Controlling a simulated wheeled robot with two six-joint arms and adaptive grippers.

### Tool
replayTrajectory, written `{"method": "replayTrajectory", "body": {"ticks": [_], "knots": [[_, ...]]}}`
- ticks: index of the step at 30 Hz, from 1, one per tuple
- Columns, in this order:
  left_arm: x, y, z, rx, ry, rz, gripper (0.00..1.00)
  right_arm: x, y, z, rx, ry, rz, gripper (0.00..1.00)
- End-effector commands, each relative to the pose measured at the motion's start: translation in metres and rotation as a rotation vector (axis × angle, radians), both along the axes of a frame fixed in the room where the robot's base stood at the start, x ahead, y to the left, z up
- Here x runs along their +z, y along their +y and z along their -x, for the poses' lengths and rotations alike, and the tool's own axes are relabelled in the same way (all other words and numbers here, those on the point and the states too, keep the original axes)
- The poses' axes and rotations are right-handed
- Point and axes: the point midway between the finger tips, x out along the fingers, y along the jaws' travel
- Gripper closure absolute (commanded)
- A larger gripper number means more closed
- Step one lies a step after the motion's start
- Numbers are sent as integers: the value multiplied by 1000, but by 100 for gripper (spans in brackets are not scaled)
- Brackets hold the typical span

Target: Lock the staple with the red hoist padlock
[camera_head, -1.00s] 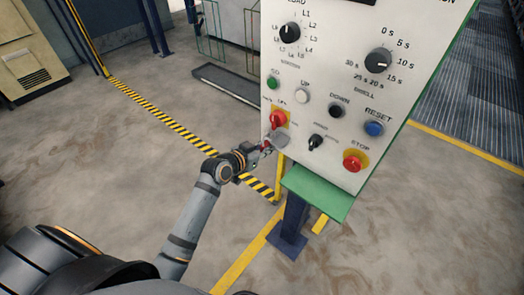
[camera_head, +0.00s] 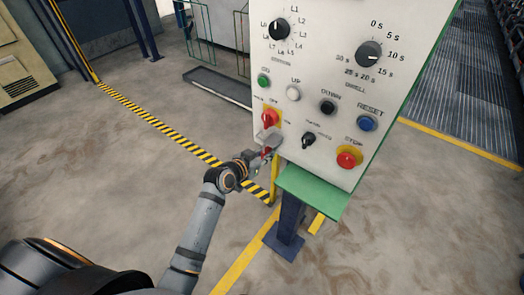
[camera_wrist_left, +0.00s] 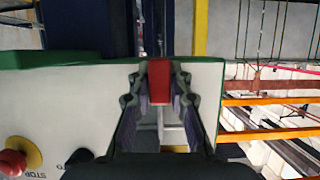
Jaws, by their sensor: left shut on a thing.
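The red padlock (camera_wrist_left: 159,82) is between the two fingers of my left gripper (camera_wrist_left: 160,100) in the left wrist view. A bit of its red also shows in the head view (camera_head: 266,152). My left gripper (camera_head: 260,156) is shut on it, at the lower left edge of the control panel. A grey metal piece (camera_head: 271,139), likely the staple, sits just above the padlock and below the red OFF switch (camera_head: 269,119). I cannot tell whether the padlock's shackle passes through it. My right gripper is out of view.
The white control panel (camera_head: 325,75) carries several knobs and buttons, with a red STOP button (camera_head: 347,159) at lower right. A green ledge (camera_head: 312,191) juts out below, on a blue post (camera_head: 290,222). The floor to the left is open.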

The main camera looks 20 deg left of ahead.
Motion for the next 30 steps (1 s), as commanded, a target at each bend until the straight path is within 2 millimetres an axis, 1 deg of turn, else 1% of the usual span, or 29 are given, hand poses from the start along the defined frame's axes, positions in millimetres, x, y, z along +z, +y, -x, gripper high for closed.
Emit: {"method": "replayTrajectory", "body": {"ticks": [3, 9, 21, 22, 24, 26, 30], "knots": [[1, -7, 2, 0, -1, 4, 100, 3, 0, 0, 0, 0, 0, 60], [1, -14, 5, 0, -2, 2, 100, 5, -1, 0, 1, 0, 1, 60], [1, -16, 6, 0, -1, 1, 100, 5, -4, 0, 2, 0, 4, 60], [1, -16, 6, 0, -1, 1, 83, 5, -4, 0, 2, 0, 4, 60], [1, -16, 6, 0, -1, 1, 93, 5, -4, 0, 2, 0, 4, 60], [1, -16, 6, 0, -1, 1, 100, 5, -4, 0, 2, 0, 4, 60], [1, -16, 6, 0, -1, 1, 100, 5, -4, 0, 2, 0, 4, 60]]}}
